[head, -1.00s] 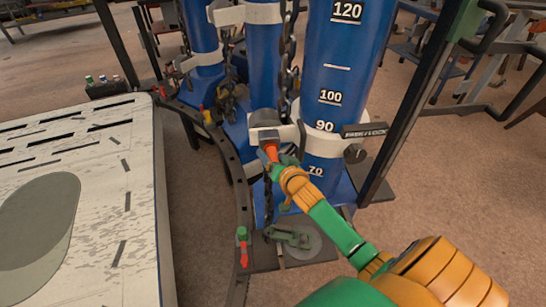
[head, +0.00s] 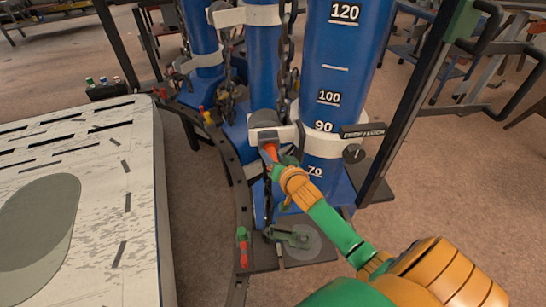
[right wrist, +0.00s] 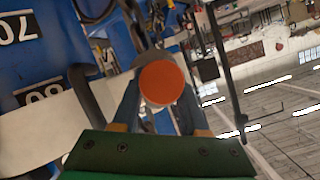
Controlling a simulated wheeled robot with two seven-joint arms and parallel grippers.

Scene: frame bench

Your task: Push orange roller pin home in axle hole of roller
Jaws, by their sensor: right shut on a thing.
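The orange roller pin (head: 271,150) is held at the tip of my right gripper (head: 276,158), against the grey roller bracket (head: 265,138) on the middle blue column. The grey roller (head: 264,119) sits just above it. In the right wrist view the round orange end of the pin (right wrist: 162,83) faces the camera between the two fingers of the gripper (right wrist: 160,98). The pin's front end and the axle hole are hidden, so how deep it sits cannot be told. My left gripper is not in view.
A large blue column with number marks (head: 335,90) stands right of the bracket, with a dark labelled plate and knob (head: 354,153). Chains hang nearby. A curved dark rail (head: 240,190) runs below. A pale worn table (head: 140,200) is at left. Carpet lies open at right.

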